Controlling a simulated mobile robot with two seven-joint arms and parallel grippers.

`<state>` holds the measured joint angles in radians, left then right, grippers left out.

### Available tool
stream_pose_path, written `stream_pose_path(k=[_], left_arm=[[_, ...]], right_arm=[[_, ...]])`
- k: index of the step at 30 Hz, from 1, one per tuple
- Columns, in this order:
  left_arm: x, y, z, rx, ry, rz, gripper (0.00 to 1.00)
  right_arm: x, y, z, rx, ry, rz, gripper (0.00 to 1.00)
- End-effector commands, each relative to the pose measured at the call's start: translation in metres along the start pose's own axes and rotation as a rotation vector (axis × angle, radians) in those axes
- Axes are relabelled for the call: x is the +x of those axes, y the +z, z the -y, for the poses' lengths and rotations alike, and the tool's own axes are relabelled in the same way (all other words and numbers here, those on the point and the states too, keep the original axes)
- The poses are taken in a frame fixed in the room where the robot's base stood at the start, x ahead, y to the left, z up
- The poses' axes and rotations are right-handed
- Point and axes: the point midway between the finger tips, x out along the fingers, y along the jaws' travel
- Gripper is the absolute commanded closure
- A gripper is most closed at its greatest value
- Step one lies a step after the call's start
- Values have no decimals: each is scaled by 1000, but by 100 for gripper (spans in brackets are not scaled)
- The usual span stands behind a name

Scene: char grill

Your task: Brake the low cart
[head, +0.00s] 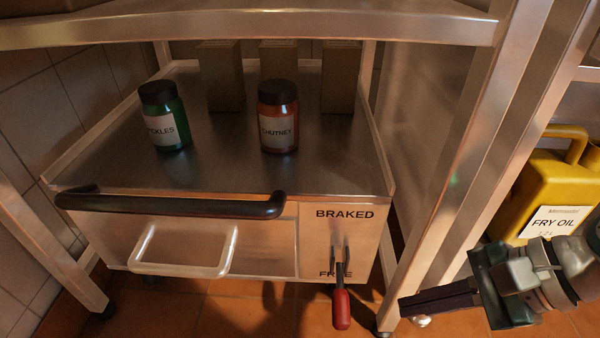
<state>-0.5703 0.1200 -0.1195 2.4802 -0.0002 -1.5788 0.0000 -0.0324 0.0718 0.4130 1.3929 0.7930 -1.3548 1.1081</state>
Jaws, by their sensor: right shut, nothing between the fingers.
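The low cart (190,198) is a steel cart standing under a metal table, with a black push handle (180,205) along its front edge. Its front panel is marked BRAKED (344,214) at the top and FREE lower down, partly covered by the lever. The brake lever (341,308) has a red grip and hangs down at the FREE end. My right gripper (405,305) is to the right of the lever, beside the table leg, apart from the lever; its dark fingers are closed together, empty, pointing left. My left gripper is not in view.
A pickles jar (163,116), a chutney jar (278,116) and brown boxes (220,77) stand on the cart. A table leg (440,170) rises right of the cart, near my gripper. A yellow fry oil can (535,185) is at right. Tiled floor shows below the cart.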

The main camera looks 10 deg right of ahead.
Motion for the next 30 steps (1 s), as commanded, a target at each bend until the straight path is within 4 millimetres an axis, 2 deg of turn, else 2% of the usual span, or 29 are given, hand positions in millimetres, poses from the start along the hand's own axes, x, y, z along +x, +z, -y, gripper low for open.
stream_pose_path(k=[4,13,16,30], left_arm=[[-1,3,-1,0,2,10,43],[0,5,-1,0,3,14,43],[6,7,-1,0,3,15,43],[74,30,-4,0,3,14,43]], right_arm=[[1,2,6,82,-21,30,100],[2,2,6,82,-20,31,100],[8,0,5,81,-20,31,100],[88,1,5,79,-20,31,100]])
